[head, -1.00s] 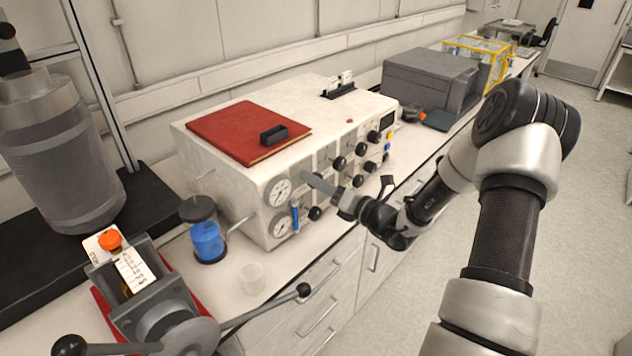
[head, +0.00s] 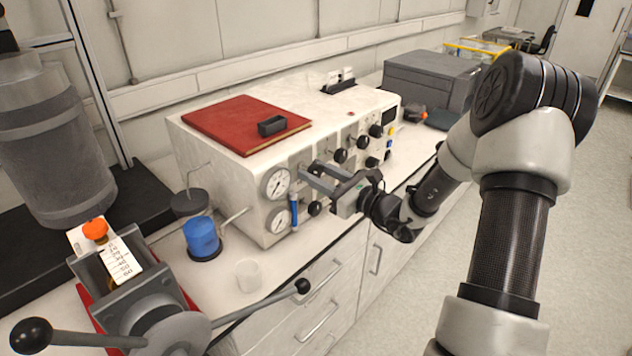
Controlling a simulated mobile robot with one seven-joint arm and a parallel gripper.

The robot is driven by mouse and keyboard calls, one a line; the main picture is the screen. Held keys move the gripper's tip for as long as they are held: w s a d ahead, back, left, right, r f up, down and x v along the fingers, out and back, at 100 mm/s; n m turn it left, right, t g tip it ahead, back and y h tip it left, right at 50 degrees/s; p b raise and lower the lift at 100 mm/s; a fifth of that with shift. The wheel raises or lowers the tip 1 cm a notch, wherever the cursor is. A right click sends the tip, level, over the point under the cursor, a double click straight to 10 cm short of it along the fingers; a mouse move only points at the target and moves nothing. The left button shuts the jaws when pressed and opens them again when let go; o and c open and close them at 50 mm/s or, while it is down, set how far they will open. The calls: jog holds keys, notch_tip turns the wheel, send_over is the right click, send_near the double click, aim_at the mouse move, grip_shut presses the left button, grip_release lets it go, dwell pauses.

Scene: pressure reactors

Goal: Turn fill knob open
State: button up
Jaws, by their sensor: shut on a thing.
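A white control box (head: 228,199) stands on the bench, with gauges, several black knobs and a blue lever (head: 293,211) on its front panel. My gripper (head: 312,177) reaches the panel from the right, just right of the upper gauge (head: 275,184). Its two fingers show one above the other and are shut on a panel knob, mostly hidden by the fingers. Which label the knob bears cannot be read. Other black knobs (head: 340,156) sit to the right of the fingers, and one (head: 315,208) sits below them.
A red book (head: 225,122) with a small black block lies on the box. A press with long lever handles (head: 255,314) is at front left. A grey printer-like unit (head: 428,78) stands behind.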

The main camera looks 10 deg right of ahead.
jog(key=n+b, duration=0.1)
jog(key=b, duration=0.1)
jog(key=n+b, duration=0.4)
jog(key=shift+f+b, duration=0.25)
jog(key=shift+b, duration=0.05)
jog(key=shift+n+b, duration=1.1)
jog(key=shift+b, duration=0.15)
jog(key=shift+r+n+b, duration=0.2)
jog(key=shift+n+b, duration=0.3)
jog(key=shift+b, duration=0.1)
jog(key=o, duration=1.1)
jog(key=shift+r, duration=0.1)
jog(key=shift+c, duration=0.2)
jog(key=shift+s+d, duration=0.1)
jog(key=p+v, duration=0.1)
jog(key=v, duration=1.6)
